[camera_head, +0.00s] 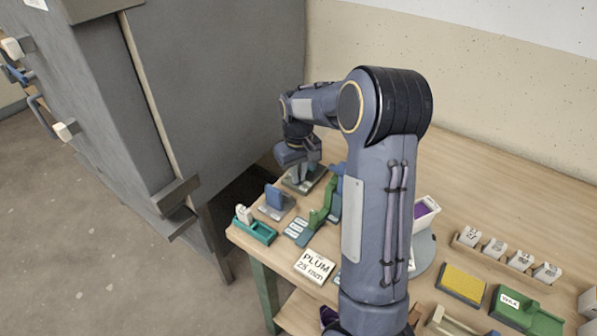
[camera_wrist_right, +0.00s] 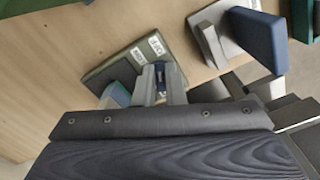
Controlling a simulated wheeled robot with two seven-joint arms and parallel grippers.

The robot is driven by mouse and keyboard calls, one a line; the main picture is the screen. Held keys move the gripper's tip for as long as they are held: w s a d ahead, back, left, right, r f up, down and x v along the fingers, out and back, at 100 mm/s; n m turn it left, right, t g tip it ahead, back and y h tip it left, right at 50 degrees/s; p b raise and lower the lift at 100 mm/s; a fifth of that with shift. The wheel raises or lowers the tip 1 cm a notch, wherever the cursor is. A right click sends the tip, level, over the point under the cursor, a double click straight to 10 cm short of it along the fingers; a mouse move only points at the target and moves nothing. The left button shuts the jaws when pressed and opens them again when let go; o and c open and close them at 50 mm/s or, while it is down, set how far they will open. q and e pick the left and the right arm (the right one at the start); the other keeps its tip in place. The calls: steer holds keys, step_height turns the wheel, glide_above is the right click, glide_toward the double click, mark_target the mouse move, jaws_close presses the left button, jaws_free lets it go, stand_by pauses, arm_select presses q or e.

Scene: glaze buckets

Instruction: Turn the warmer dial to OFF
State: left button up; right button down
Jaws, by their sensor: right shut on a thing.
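The warmer (camera_head: 318,172) is a low dark box at the back left of the table, partly hidden under my right gripper (camera_head: 303,173). In the right wrist view the warmer (camera_wrist_right: 108,73) shows two small white labels (camera_wrist_right: 148,48) on its top, too small to read surely. My right gripper also shows in the right wrist view (camera_wrist_right: 161,76). Its fingers are closed around the dark blue dial (camera_wrist_right: 160,70), which sits between the fingertips beside the labels. The dial's pointing direction is mostly hidden by the fingers. My left gripper does not show.
A grey kiln-like cabinet (camera_head: 215,80) stands close on the left. Near the warmer are a blue block on a grey base (camera_head: 276,200), a green stand (camera_head: 320,215) and a teal tray (camera_head: 258,231). A "PLUM" card (camera_head: 315,266) lies in front. My right arm hides the table's middle.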

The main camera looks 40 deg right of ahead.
stand_by(0.3)
steer(key=c, duration=1.5)
jaws_free()
steer(key=shift+r, duration=0.1)
step_height(320, 180, up, 8)
steer(key=shift+f+p, duration=0.25)
steer(key=shift+p, duration=0.05)
steer(key=shift+r, duration=0.1)
